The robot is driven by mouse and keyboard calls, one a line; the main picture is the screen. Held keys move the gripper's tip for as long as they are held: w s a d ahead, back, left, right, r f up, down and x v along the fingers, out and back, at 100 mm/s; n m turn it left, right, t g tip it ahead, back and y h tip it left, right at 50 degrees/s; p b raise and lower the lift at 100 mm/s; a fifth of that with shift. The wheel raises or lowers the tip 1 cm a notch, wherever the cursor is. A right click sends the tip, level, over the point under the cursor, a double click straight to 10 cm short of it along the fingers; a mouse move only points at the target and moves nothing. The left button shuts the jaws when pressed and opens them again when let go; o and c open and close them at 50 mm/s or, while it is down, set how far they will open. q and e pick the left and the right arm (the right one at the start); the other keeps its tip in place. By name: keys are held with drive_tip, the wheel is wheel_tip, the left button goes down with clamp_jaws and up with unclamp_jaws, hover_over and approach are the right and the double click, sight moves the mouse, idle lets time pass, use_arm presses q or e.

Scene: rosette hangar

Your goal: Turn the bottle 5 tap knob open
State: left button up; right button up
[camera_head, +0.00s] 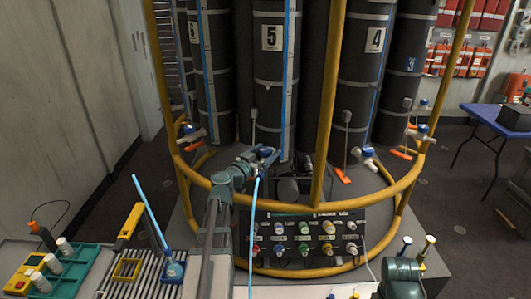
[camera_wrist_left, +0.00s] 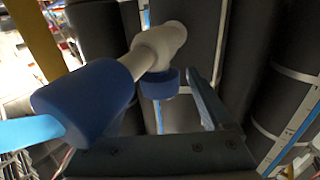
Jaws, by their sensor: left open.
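Bottle 5 (camera_head: 271,80) is a tall black cylinder with a white number label, behind the yellow frame. My left gripper (camera_head: 259,158) is open at the tap low in front of it. The tap's blue part (camera_head: 266,151) shows just at the jaws. In the left wrist view, the tap has a white body (camera_wrist_left: 155,45), a short blue knob (camera_wrist_left: 160,84) and a larger blue end (camera_wrist_left: 85,98) close to the camera. One dark finger of my left gripper (camera_wrist_left: 168,105) stands right of the short knob; the other is mostly hidden. I cannot tell whether they touch.
Yellow rails (camera_head: 326,115) ring the bottles. A panel of coloured knobs (camera_head: 305,236) sits below the tap. A light blue hose (camera_head: 254,215) hangs beside my arm. Bottle 4 (camera_head: 370,80) and its tap (camera_head: 367,153) stand to the right. A green tray (camera_head: 75,268) is lower left.

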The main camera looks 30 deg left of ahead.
use_arm(q)
clamp_jaws()
idle(0.3)
drive_tip(key=shift+d+n+y, duration=0.1)
drive_tip(key=shift+n+y, duration=0.2)
drive_tip(key=shift+y, duration=0.2)
drive_tip(key=shift+n+y, duration=0.3)
drive_tip(key=shift+y, duration=0.2)
drive_tip(key=n+y, duration=0.2)
drive_tip(key=y, duration=0.1)
drive_tip(key=shift+d+g, duration=0.1)
drive_tip(key=shift+g, duration=0.2)
drive_tip(key=n+g+y, duration=0.2)
drive_tip(key=n+y, duration=0.2)
drive_tip(key=y, duration=0.2)
drive_tip(key=shift+w, duration=0.1)
drive_tip(key=shift+n+g+y, duration=0.6)
drive_tip(key=shift+g+y, duration=0.1)
